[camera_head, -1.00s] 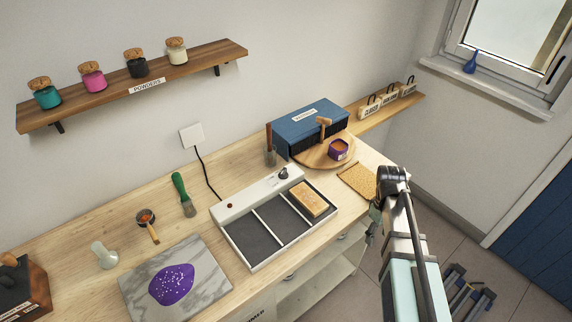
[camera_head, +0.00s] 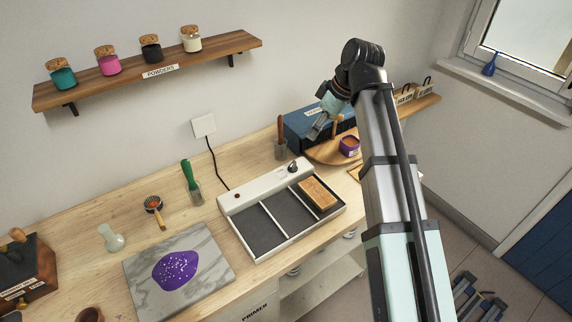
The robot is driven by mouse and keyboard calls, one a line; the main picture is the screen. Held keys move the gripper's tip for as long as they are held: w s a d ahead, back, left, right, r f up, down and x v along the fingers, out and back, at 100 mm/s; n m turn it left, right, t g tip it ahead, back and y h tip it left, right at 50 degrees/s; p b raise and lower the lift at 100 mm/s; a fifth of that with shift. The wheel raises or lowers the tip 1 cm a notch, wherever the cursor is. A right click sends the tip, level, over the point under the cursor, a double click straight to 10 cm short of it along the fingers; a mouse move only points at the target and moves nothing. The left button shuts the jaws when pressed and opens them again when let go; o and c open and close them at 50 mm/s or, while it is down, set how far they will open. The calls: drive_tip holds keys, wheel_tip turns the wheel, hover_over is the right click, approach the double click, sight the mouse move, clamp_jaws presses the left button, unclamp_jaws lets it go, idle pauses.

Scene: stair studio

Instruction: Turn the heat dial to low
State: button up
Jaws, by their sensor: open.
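The heat dial (camera_head: 293,166) is a small dark knob at the right end of the white control strip (camera_head: 250,192) on the heating tray. Its pointer setting is too small to read. My gripper (camera_head: 316,133) is raised above the back of the bench, up and to the right of the dial, in front of the blue box. It points down to the left and is apart from the dial. It is open, with nothing seen between its fingers.
The tray's compartments (camera_head: 262,230) hold a wooden-looking block (camera_head: 318,195) at right. A brush in a holder (camera_head: 281,140) stands just behind the dial. The blue box (camera_head: 297,124) and a round board (camera_head: 325,156) with a purple pot (camera_head: 349,146) are to the right. A power cord (camera_head: 213,165) runs behind the tray.

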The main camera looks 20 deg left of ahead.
sight(293, 164)
drive_tip(key=p+x, duration=0.4)
drive_tip(key=x, duration=1.3)
drive_tip(key=shift+w, duration=0.15)
drive_tip(key=shift+c, duration=0.3)
drive_tip(key=c, duration=1.1)
